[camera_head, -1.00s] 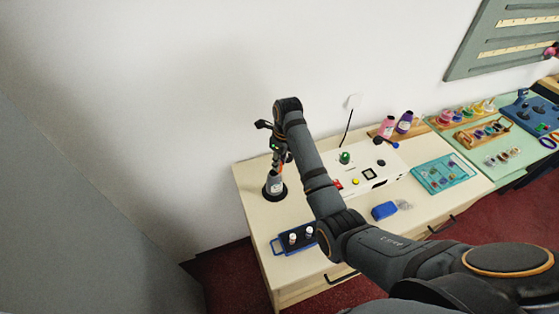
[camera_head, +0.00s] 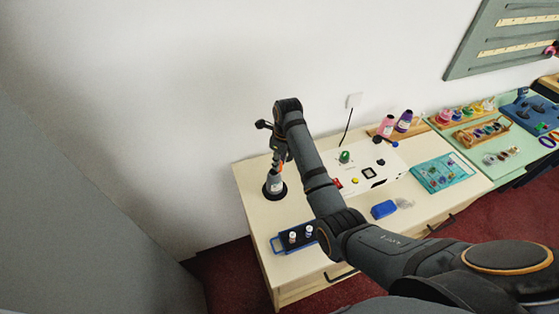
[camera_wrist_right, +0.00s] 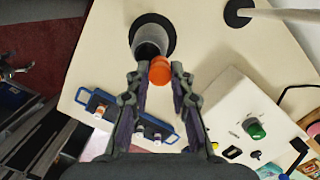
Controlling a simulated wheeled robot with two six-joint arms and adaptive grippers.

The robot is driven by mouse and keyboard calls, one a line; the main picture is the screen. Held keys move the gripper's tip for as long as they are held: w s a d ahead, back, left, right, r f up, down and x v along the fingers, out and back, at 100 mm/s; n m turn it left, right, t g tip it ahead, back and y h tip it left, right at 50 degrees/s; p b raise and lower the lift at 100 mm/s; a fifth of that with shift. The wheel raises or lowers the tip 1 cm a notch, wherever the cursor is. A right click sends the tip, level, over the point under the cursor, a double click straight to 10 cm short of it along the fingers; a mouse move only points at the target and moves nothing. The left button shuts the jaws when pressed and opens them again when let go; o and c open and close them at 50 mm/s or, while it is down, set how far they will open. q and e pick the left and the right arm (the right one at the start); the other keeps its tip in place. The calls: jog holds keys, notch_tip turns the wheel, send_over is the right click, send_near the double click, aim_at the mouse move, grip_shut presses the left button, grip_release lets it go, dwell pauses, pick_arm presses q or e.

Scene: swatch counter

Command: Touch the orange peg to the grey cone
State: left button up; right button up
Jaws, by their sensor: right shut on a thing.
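The grey cone (camera_head: 275,184) stands on a round black base at the left end of the cream table. It also shows at the top of the right wrist view (camera_wrist_right: 150,38). My right gripper (camera_head: 279,163) is directly over the cone, pointing down. In the wrist view my right gripper (camera_wrist_right: 160,78) is shut on the orange peg (camera_wrist_right: 160,70), whose round end shows between the fingertips. The peg overlaps the cone's near end there; I cannot tell whether they touch. In the head view the peg is mostly hidden. My left gripper is out of view.
A blue tray (camera_head: 277,246) with small white-topped bottles lies in front of the cone. A white box (camera_head: 392,173) with a green knob (camera_head: 345,156) stands to the right. A blue block (camera_head: 384,209) lies near the front edge. The wall is close behind.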

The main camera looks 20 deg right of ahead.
jog(key=shift+s+f+p, duration=0.2)
jog(key=shift+f+p, duration=0.05)
jog(key=shift+p, duration=0.1)
dwell(1.1)
notch_tip(320, 180, up, 5)
jog(key=p, duration=0.6)
jog(key=shift+w+r, duration=0.15)
dwell(0.6)
